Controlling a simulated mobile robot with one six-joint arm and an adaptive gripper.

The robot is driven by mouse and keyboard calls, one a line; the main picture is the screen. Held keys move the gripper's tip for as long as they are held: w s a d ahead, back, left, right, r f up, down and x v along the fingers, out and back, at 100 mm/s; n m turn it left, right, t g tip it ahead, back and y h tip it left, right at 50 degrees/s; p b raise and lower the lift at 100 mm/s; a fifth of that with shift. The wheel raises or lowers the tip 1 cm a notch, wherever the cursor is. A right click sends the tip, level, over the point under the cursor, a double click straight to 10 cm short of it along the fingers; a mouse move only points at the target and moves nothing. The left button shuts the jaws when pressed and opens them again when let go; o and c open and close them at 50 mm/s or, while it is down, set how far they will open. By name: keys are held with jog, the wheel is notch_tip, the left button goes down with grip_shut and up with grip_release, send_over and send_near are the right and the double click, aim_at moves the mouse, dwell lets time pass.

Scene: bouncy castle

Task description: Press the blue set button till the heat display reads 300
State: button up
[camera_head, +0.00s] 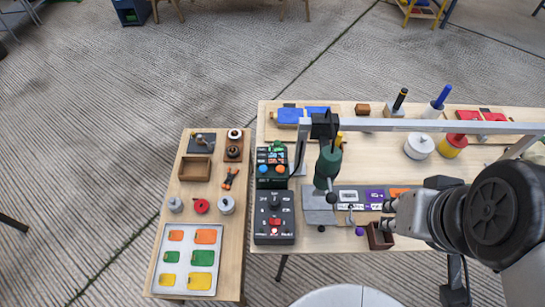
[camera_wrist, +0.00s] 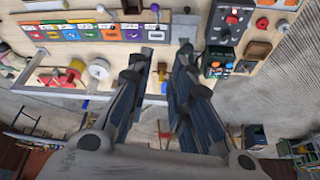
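The dark control box (camera_head: 271,181) stands left of the metal stand on the long table. A blue round button (camera_head: 263,169) is on its left and an orange one (camera_head: 281,169) on its right. Green markings (camera_head: 276,149) show above them; any display reading is too small to make out. The box also shows in the wrist view (camera_wrist: 217,63), right of my fingers. My gripper (camera_head: 387,215) is right of the box, well apart from it. In the wrist view my gripper (camera_wrist: 163,58) has its two fingers apart, with nothing between them.
A dark panel with a red switch (camera_head: 274,219) is just in front of the box. A metal bar (camera_head: 420,126) and a green press tool (camera_head: 328,162) stand between the box and my arm. A small brown open box (camera_head: 379,237) is beside my fingertips. A side table (camera_head: 235,240) holds a tray.

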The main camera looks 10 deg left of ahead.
grip_shut()
dwell(1.2)
